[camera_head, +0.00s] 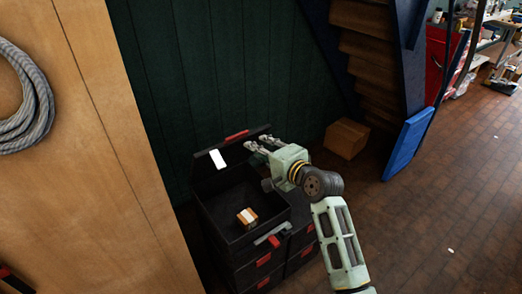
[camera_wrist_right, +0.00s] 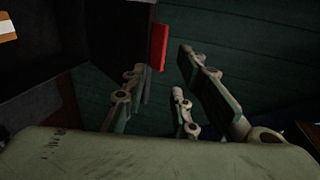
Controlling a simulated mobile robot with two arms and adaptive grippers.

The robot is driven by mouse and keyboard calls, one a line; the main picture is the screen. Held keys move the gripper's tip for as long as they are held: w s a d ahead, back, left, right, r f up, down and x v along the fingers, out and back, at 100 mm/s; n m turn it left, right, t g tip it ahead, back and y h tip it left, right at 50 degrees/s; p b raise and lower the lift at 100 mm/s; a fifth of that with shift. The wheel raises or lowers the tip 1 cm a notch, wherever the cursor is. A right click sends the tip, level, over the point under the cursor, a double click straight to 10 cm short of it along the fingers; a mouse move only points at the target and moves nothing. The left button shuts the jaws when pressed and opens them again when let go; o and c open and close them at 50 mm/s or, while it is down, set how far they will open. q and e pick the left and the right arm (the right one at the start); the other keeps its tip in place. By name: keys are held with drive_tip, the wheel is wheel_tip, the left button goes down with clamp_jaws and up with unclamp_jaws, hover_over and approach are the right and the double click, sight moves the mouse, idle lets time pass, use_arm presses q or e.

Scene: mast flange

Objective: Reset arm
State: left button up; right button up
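My right gripper (camera_head: 256,146) is above the right side of an open black toolbox in the head view. Its fingers point left toward the raised lid. In the right wrist view its fingers (camera_wrist_right: 170,100) stand apart with nothing between them. My left gripper is not in the head view.
The open black toolbox (camera_head: 215,210) has red latches and a white label on its lid. A small brown box (camera_head: 247,218) lies inside. A cardboard box (camera_head: 346,138) sits on the floor by wooden stairs. A blue panel (camera_head: 407,143) leans at right.

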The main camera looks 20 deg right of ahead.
idle(0.3)
drive_tip(key=s+d+f+n+g+h+b, duration=0.15)
drive_tip(key=s+f, duration=0.35)
drive_tip(key=f, duration=0.9)
drive_tip(key=s+f+n+g+h+b, duration=0.1)
drive_tip(key=s+f+n+g, duration=0.3)
drive_tip(key=f, duration=0.9)
drive_tip(key=s+d+f+n+g+h+b, duration=0.1)
drive_tip(key=s+f, duration=0.5)
drive_tip(key=f, duration=0.8)
drive_tip(key=s+d+f+n+g+b, duration=0.1)
drive_tip(key=s+f+n+g, duration=0.1)
drive_tip(key=s+f, duration=0.6)
drive_tip(key=s+d+f+n+g+h, duration=0.1)
drive_tip(key=s+f+n, duration=0.3)
drive_tip(key=s, duration=1.7)
drive_tip(key=s+d+f+n+g+b, duration=0.1)
drive_tip(key=s+f+n+g, duration=0.2)
drive_tip(key=s+f, duration=1)
drive_tip(key=shift+s+d+f+n+g+h+b, duration=0.2)
drive_tip(key=shift+s+d+n+g+h+b, duration=0.25)
drive_tip(key=shift+s, duration=0.45)
drive_tip(key=shift+a, duration=0.1)
